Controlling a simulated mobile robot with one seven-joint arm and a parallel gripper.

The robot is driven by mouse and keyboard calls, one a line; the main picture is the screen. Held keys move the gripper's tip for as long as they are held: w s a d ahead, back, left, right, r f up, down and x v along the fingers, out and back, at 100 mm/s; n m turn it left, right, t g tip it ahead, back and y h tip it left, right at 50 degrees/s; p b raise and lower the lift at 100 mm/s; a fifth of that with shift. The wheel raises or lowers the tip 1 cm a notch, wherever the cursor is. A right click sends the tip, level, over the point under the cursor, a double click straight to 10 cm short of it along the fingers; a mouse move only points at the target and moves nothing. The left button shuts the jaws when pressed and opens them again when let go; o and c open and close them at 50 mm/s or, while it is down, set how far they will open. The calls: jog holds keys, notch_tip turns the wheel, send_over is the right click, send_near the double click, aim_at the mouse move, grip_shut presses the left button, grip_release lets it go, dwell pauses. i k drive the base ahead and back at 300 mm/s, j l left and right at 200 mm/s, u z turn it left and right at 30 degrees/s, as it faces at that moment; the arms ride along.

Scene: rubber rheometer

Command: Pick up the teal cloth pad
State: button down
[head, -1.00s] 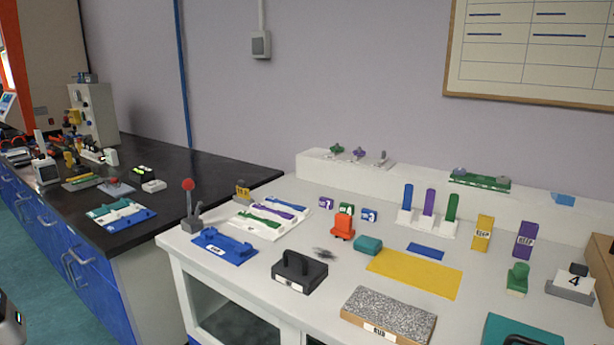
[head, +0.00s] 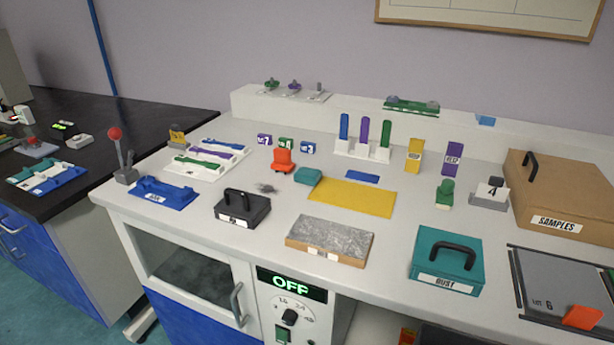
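The teal cloth pad (head: 307,177) appears as a small rounded teal block on the white bench (head: 190,225). It lies at the upper left corner of a flat yellow mat (head: 352,198); I cannot tell whether it overlaps the mat's edge. An orange-red object (head: 283,160) stands just behind and left of it. Nothing covers the pad from this view. My gripper is not in the head view.
A black handled block (head: 242,208), a grey-topped slab (head: 328,240) and a teal box with a black handle (head: 447,262) stand in front. A small dark smudge (head: 266,188) is left of the pad. A blue strip (head: 363,177) lies behind the mat.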

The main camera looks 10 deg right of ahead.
aim_at(305, 175)
jog(key=i+j, duration=0.1)
jog(key=j, duration=0.3)
jog(key=i+j, duration=0.15)
jog(key=j, duration=0.3)
jog(key=i+j, duration=0.1)
jog(key=j, duration=0.3)
jog(key=i+j+z, duration=0.2)
jog(key=j, duration=0.2)
jog(key=j+z, duration=0.15)
jog(key=j, duration=0.25)
jog(key=z, duration=1.15)
jog(key=i, duration=1)
